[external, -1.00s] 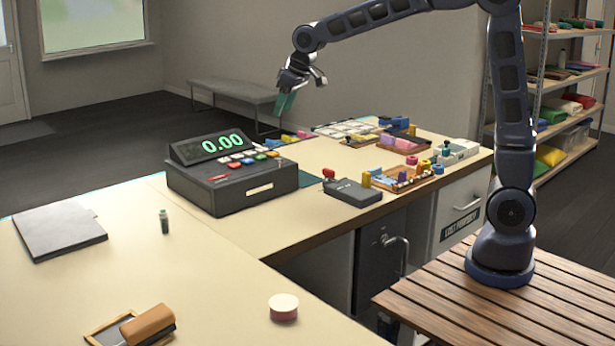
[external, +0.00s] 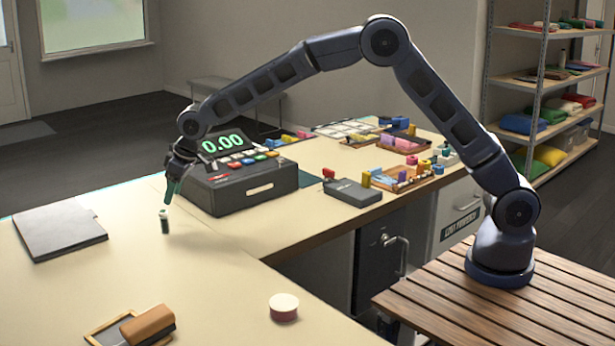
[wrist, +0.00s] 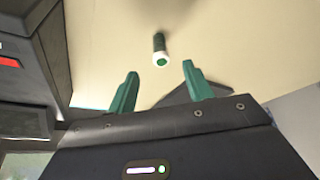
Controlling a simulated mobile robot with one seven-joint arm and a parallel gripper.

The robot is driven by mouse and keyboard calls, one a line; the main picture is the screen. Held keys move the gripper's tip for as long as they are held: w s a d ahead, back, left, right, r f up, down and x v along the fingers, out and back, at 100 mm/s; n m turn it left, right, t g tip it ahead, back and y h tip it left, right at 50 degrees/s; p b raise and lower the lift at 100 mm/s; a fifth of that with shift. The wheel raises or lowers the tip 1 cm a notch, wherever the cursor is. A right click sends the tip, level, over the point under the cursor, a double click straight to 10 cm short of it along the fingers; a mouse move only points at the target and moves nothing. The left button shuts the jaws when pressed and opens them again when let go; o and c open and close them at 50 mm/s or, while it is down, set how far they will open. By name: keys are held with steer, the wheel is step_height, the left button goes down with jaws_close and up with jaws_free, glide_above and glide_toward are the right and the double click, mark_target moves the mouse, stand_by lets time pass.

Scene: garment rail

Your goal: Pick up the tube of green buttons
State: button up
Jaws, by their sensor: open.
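The tube of green buttons (external: 164,222) stands upright on the cream counter, a small dark green tube with a pale band. In the wrist view the tube (wrist: 159,49) shows its green and white end, beyond the fingertips and roughly between their lines. My gripper (external: 170,190) points down just above the tube and slightly to its right in the external view. In the wrist view the two green fingers of my gripper (wrist: 159,77) are spread apart with nothing between them.
A cash register (external: 234,180) reading 0.00 stands close to the right of my gripper. A grey folder (external: 60,232) lies left of the tube. A brown-handled block (external: 148,325) and a round pink-sided tub (external: 284,307) are nearer the front. The counter around the tube is clear.

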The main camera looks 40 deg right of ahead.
mark_target(162, 222)
steer(key=x, duration=0.5)
steer(key=shift+a+f, duration=0.2)
steer(key=shift+a, duration=0.1)
steer(key=shift+w+x, duration=0.15)
steer(key=shift+x, duration=1.25)
steer(key=shift+w+x, duration=0.1)
steer(key=shift+x, duration=1.35)
steer(key=shift+r, duration=0.15)
steer(key=shift+c, duration=0.2)
steer(key=c, duration=1)
